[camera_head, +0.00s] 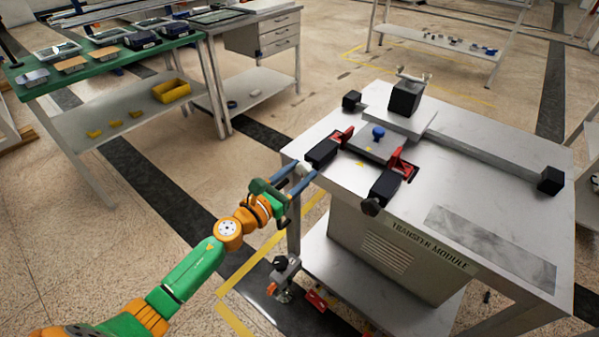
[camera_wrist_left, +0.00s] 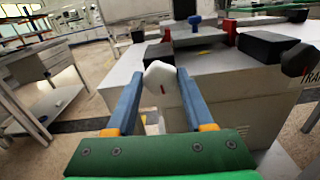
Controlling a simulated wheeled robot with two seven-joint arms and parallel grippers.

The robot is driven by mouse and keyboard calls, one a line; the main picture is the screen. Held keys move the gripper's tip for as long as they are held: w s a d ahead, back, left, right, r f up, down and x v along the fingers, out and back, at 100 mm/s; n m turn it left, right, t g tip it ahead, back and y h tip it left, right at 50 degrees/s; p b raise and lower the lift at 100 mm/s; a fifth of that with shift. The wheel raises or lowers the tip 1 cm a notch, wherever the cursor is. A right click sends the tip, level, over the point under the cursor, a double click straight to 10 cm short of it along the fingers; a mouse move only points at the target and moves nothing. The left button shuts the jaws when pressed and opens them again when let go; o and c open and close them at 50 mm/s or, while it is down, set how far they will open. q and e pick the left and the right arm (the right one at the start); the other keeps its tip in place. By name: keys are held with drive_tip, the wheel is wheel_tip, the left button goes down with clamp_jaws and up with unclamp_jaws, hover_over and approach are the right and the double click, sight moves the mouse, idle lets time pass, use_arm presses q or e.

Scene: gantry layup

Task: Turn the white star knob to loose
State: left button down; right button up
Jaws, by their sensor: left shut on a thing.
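The white star knob (camera_wrist_left: 160,84) is at the left end of a black block (camera_head: 322,152) on the transfer module table (camera_head: 470,210). My left gripper, also seen in the head view (camera_head: 299,178), is shut on the knob. In the head view the knob (camera_head: 304,168) is small and partly hidden by the fingers. My right gripper is not in view.
A second black block (camera_head: 386,186) with a dark knob (camera_head: 370,206) is on the front edge. Red clamps (camera_head: 403,162) and a blue knob (camera_head: 378,132) stand behind. A green-topped bench (camera_head: 110,55) is at the back left. Open floor lies between.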

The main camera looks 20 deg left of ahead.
use_arm(q)
drive_tip(key=n, duration=0.5)
drive_tip(key=n+p, duration=0.1)
drive_tip(key=n, duration=0.3)
drive_tip(key=n+p, duration=0.1)
drive_tip(key=n, duration=0.4)
drive_tip(key=shift+n, duration=0.4)
drive_tip(key=n+p, duration=0.1)
drive_tip(key=n, duration=0.3)
drive_tip(key=shift+n, duration=0.3)
drive_tip(key=n+p, duration=0.1)
drive_tip(key=n, duration=0.3)
drive_tip(key=shift+f+n+p, duration=0.1)
drive_tip(key=shift+n+p, duration=0.2)
drive_tip(key=n, duration=0.3)
drive_tip(key=shift+n+p, duration=0.3)
drive_tip(key=shift+p, duration=0.1)
drive_tip(key=n, duration=0.3)
drive_tip(key=shift+n+p, duration=0.4)
drive_tip(key=shift+n, duration=1.4)
drive_tip(key=shift+f, duration=0.1)
